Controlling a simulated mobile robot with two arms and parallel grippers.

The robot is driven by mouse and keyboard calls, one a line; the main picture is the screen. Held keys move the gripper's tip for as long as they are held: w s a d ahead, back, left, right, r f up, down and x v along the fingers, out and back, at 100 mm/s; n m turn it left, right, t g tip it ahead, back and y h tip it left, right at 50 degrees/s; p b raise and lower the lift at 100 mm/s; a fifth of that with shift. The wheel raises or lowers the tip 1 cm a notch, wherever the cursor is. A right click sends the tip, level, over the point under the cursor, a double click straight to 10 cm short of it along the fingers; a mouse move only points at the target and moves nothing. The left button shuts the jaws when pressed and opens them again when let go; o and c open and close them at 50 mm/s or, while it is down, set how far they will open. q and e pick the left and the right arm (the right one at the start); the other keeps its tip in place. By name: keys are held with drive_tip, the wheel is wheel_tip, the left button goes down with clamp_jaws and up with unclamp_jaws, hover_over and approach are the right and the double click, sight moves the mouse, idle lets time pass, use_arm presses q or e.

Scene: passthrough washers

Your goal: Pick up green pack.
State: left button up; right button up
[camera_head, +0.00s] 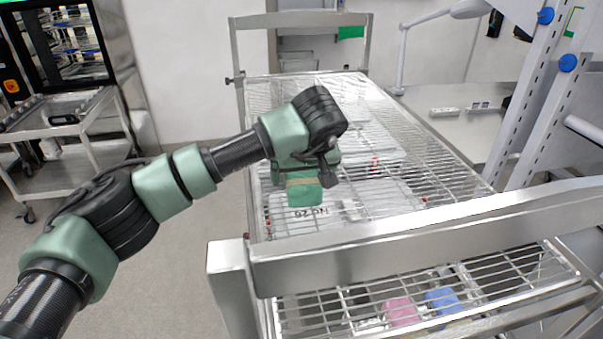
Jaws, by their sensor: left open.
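The green pack (304,194) is a small green block with a tan band near its top. It shows just below my left gripper (303,178), over the wire top of the metal rack. The gripper points down at the pack and is open. Dark finger parts show at the left and right of the pack's upper end. The wrist hides the top of the pack, and I cannot tell whether the fingers touch it. My right gripper is out of view.
The metal wire rack (450,212) has a raised front rail. White trays (390,195) lie under its wires. A pink item (400,311) and a blue item (441,299) sit lower down. A cart (70,125) stands at left, and a grey counter (455,128) at right.

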use_arm(q)
drive_tip(key=shift+s, duration=0.1)
drive_tip(key=shift+c, duration=0.6)
drive_tip(key=shift+r, duration=0.1)
drive_tip(key=c, duration=1.7)
drive_tip(key=shift+o, duration=0.2)
